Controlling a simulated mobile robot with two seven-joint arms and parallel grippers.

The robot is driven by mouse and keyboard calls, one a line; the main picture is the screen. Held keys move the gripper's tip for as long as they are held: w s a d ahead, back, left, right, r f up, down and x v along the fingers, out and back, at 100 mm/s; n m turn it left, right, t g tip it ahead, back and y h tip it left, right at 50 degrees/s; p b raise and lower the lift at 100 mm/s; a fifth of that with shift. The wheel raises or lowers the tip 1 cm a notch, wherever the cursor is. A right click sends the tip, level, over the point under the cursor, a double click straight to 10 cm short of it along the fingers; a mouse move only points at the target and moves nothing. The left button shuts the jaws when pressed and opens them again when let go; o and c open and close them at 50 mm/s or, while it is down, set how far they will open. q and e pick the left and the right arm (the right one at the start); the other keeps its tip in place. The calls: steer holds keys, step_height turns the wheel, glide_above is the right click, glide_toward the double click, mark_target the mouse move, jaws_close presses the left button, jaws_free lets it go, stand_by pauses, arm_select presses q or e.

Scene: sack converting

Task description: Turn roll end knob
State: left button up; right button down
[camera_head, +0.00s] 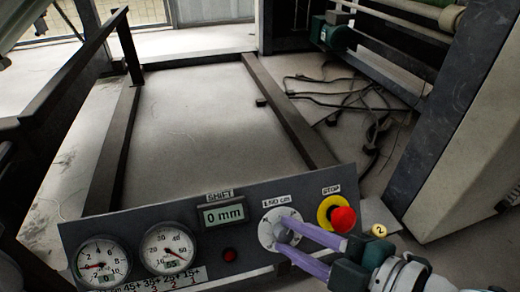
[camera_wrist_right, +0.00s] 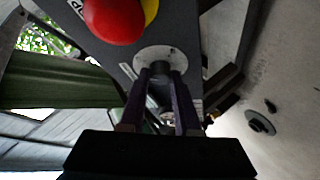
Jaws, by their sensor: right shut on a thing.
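The roll end knob sits on a pale round dial plate (camera_head: 268,232) labelled "END cm" on the dark control panel (camera_head: 130,221). My right gripper (camera_head: 283,236) reaches in from the lower right, its purple fingers shut on the knob (camera_head: 281,233). In the right wrist view the dark fingers (camera_wrist_right: 160,90) stand on both sides of the knob, in front of the pale dial plate (camera_wrist_right: 161,55). The fingers hide much of the knob, so its pointer cannot be read. My left gripper is not in view.
A red stop button (camera_head: 342,219) on a yellow ring sits close to the right of the dial, beside my gripper. Two gauges (camera_head: 167,247), a "0 mm" display (camera_head: 223,214) and a small red button (camera_head: 230,255) lie to the left. Cables (camera_head: 345,95) lie on the floor behind.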

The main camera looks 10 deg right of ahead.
steer(key=shift+s+f+m+t, duration=0.15)
steer(key=shift+m+t, duration=0.35)
steer(key=shift+m, duration=0.7)
steer(key=c, duration=0.6)
jaws_free()
steer(key=shift+a, duration=0.1)
steer(key=shift+s+d+r+p, duration=0.25)
steer(key=shift+s+r+p, duration=0.1)
steer(key=shift+p, duration=0.1)
steer(key=p+v, duration=0.4)
steer(key=v, duration=0.4)
steer(key=shift+s, duration=0.4)
steer(key=shift+d+p, duration=0.15)
steer(key=shift+p, duration=0.2)
